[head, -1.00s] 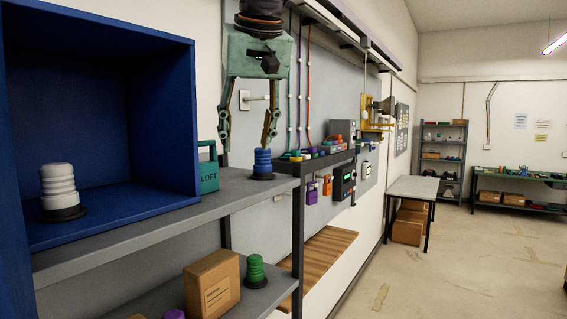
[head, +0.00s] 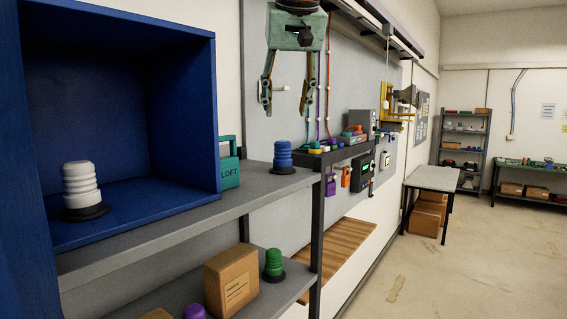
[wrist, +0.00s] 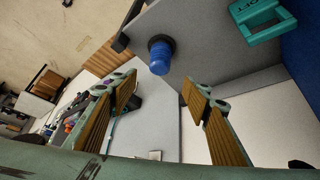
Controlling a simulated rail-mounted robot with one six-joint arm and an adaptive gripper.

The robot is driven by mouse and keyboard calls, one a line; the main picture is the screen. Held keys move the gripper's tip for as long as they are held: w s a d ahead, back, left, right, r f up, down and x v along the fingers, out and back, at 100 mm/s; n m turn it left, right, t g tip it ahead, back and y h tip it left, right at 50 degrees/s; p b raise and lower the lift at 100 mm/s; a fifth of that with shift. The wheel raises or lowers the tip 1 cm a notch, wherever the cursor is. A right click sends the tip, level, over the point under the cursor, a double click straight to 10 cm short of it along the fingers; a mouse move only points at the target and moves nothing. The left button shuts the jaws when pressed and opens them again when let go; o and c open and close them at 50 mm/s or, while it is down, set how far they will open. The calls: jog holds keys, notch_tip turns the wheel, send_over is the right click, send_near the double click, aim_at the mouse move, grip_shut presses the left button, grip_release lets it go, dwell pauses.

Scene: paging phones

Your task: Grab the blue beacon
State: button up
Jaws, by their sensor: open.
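The blue beacon (head: 283,156) stands upright on a dark round base near the right end of the grey upper shelf. It also shows in the wrist view (wrist: 160,62), beyond the fingertips and between the two fingers' directions. My gripper (head: 286,112) is open and empty, its fingers hanging down above the beacon in the head view. In the wrist view the open fingers (wrist: 160,95) have wooden-looking ribbed pads. The fingers do not appear to touch the beacon, and nothing hides it.
A teal LOFT tag (head: 229,172) stands left of the beacon, beside a blue open box (head: 130,205) holding a white beacon (head: 82,188). A green beacon (head: 273,264) and a cardboard box (head: 231,280) are on the lower shelf. A dark ledge with coloured items lies to the right.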

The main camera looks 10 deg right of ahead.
aim_at(283, 141)
jog(key=shift+x, duration=4.3)
jog(key=shift+x, duration=2.6)
jog(key=shift+s+d, duration=0.1)
jog(key=shift+s, duration=0.05)
jog(key=shift+c, duration=0.7)
jog(key=c, duration=1.3)
